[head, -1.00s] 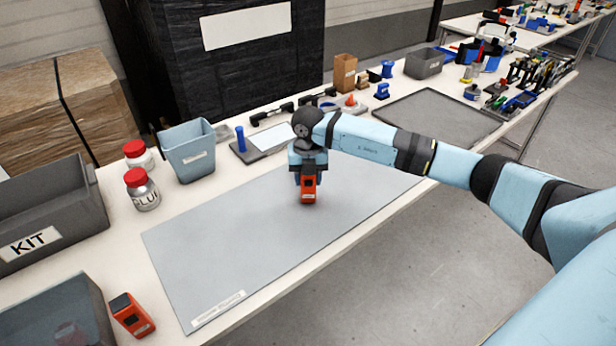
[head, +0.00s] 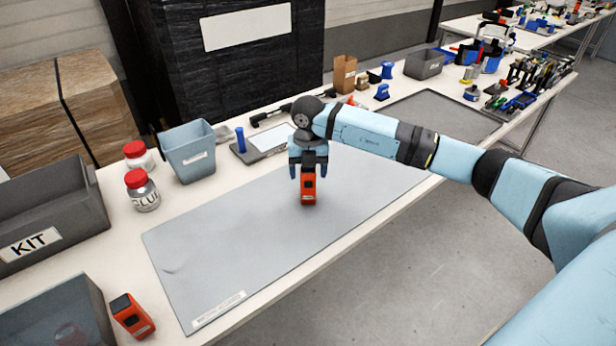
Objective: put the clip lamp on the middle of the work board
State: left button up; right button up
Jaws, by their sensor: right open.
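An orange-and-black block-like device, which I take to be the clip lamp (head: 308,191), stands upright on the grey work board (head: 215,255), near its middle. My right gripper (head: 308,170) is just above and around its dark top, pointing down. Its two fingers are spread to either side of the device, with visible gaps. A second, similar orange-and-black device (head: 132,316) is on the white table, left of the board's near end. My left gripper is not in view.
A blue-grey bin (head: 188,152), red-lidded glue jars (head: 142,190) and a grey KIT crate (head: 45,215) stand left of the board. A see-through bin (head: 55,315) is at the lower left. A dark tray (head: 440,115) lies farther right. The board's near half is clear.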

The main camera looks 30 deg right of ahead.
notch_tip(320, 180, up, 8)
jog(key=shift+r, duration=0.7)
